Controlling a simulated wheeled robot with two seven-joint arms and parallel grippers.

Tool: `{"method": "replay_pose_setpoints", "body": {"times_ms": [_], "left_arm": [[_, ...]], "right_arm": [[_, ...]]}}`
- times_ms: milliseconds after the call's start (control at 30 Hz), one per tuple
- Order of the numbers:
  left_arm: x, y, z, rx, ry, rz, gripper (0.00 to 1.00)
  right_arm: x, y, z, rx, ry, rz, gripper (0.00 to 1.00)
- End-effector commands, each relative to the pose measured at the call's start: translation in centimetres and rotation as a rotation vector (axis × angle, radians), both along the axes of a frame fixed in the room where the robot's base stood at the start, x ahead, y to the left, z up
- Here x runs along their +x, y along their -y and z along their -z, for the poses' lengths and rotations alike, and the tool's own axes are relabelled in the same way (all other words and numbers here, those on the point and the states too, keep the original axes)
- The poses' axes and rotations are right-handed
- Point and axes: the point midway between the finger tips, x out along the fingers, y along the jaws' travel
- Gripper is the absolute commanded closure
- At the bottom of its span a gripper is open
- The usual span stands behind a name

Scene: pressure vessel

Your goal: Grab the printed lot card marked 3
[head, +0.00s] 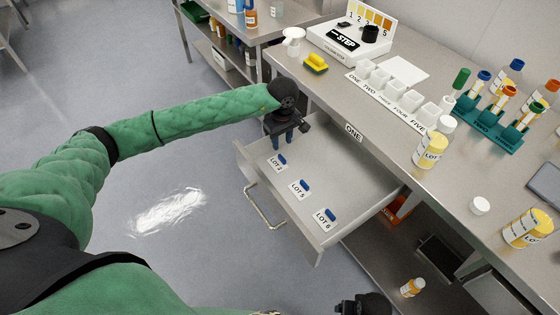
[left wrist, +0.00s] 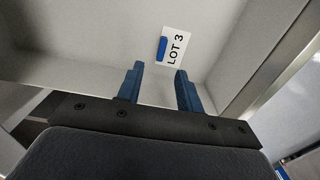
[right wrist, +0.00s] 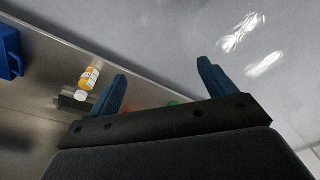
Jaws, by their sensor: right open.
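In the left wrist view the lot card marked 3 (left wrist: 174,47), white with a blue tab, lies on the drawer floor beyond my fingertips. My left gripper (left wrist: 158,72) is open and empty, with the card outside its fingers. In the head view this gripper (head: 289,142) points down over the far left part of the open drawer (head: 350,185). Just below it is a card (head: 277,163) whose digit is too small to read surely. My right gripper (right wrist: 163,72) is open and empty; it shows partly at the head view's bottom edge.
Cards marked LOT 5 (head: 300,189) and LOT 6 (head: 324,219) lie nearer in the same drawer. The drawer walls stand around them. Floor left of the drawer is clear.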

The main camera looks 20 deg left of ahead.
Motion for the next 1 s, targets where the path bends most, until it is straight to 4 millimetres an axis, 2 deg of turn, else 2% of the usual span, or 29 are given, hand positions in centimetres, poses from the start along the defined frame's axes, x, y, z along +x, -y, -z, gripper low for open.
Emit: {"method": "replay_pose_setpoints", "body": {"times_ms": [200,433,867,1000], "left_arm": [[-0.1,0.1,1.6,-0.002,-0.003,-0.001,0.64],[-0.2,0.1,2.6,-0.003,-0.002,-0.002,0.64],[-0.4,0.2,5.1,-0.005,-0.002,-0.002,0.64],[-0.4,0.1,6.6,-0.005,-0.002,-0.002,0.64]], "right_arm": [[-0.4,0.2,2.4,-0.005,-0.004,0.000,0.17],[-0.7,0.4,4.1,-0.008,-0.005,0.001,0.17],[-2.9,1.7,11.1,-0.021,-0.010,0.002,0.17],[-2.9,2.0,12.7,-0.026,-0.001,0.001,0.17]]}}
